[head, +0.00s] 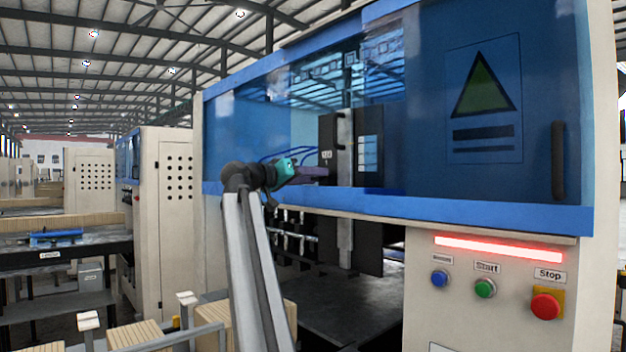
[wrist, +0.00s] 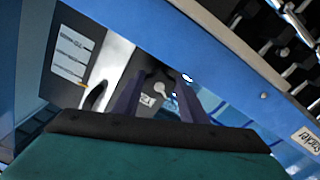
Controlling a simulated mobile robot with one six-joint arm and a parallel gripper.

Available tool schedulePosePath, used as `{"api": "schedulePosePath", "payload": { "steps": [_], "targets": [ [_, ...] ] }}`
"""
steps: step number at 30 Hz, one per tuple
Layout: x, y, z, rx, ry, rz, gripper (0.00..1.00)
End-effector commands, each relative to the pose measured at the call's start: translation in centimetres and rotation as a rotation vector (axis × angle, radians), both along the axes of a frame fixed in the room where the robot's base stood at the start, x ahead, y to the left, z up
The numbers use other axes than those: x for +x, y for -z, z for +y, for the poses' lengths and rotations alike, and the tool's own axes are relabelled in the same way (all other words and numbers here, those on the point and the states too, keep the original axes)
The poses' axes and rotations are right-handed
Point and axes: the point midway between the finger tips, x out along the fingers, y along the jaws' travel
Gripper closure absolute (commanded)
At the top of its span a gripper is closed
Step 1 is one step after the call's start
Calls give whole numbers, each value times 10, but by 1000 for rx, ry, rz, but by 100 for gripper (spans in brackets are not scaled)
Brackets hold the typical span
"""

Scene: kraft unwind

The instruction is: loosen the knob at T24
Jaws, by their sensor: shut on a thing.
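My gripper (head: 313,173) reaches through the machine's front opening to a dark upright unit (head: 325,130) behind the blue guard. In the wrist view, the two purple fingers of my gripper (wrist: 160,82) close in on a dark knob (wrist: 154,72) at their tips. The gripper is shut on this knob, though the fingers hide part of it. A small light label (wrist: 147,100) sits between the fingers; its text is too small to read surely. In the head view the knob is hidden behind my gripper.
The blue guard frame (head: 480,215) runs close below and around the arm. A second dark unit (head: 368,150) with a white label stands just right. Start (head: 485,288) and Stop (head: 545,305) buttons are on the cream panel under a lit red bar (head: 500,249).

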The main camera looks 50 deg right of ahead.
Motion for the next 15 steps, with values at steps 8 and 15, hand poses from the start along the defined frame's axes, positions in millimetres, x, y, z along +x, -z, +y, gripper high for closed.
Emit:
{"api": "schedulePosePath", "payload": {
  "steps": [8,15],
  "targets": [
    [0,-1,0,-1,1,3,84],
    [0,-1,0,-1,0,2,43]
  ]
}}
